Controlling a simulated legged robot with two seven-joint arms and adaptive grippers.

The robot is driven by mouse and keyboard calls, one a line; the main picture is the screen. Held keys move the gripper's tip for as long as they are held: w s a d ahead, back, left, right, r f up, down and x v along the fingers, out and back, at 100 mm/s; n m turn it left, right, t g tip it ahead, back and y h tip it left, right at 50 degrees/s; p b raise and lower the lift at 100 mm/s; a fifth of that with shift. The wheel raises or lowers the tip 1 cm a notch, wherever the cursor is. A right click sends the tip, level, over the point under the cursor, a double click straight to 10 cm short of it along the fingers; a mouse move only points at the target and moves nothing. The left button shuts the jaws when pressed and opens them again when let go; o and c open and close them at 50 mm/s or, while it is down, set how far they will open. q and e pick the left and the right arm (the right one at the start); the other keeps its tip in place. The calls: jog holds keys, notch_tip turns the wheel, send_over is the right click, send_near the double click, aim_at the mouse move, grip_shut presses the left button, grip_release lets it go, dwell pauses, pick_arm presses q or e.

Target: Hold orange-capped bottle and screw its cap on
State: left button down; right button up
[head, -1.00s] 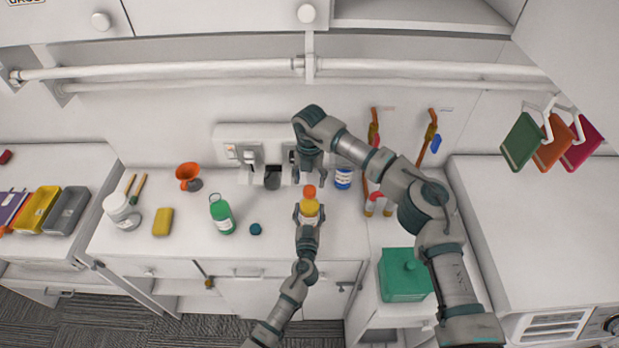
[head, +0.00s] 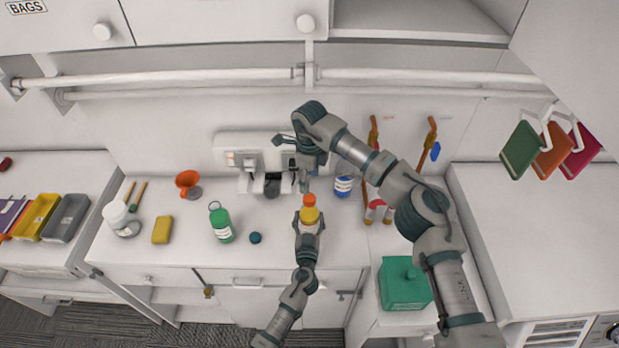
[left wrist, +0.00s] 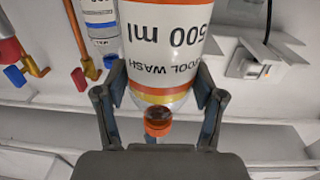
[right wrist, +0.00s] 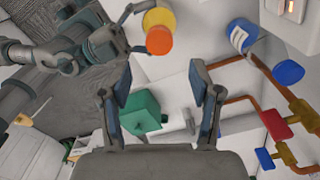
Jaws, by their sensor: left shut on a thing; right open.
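The orange-capped bottle (head: 310,215) stands upright above the counter, with a yellow upper part and a white label. My left gripper (head: 307,228) is shut around its body; in the left wrist view the fingers flank the bottle (left wrist: 170,50), whose label appears upside down. The orange cap (head: 309,200) sits at the bottle's neck; how tightly it is seated cannot be told. My right gripper (head: 300,170) is open and empty, above and behind the cap. In the right wrist view the cap (right wrist: 159,40) lies beyond the fingertips, apart from them.
A blue-and-white container (head: 343,186) stands right of the bottle. A green bottle (head: 221,224), dark blue ball-like item (head: 255,238), yellow sponge (head: 162,230) and orange funnel (head: 187,180) are to the left. A white wall unit (head: 235,150) is behind. A green box (head: 403,285) is lower right.

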aim_at(310, 197)
jog(key=shift+f, duration=4.05)
grip_shut()
jog(key=shift+o, duration=0.7)
grip_release()
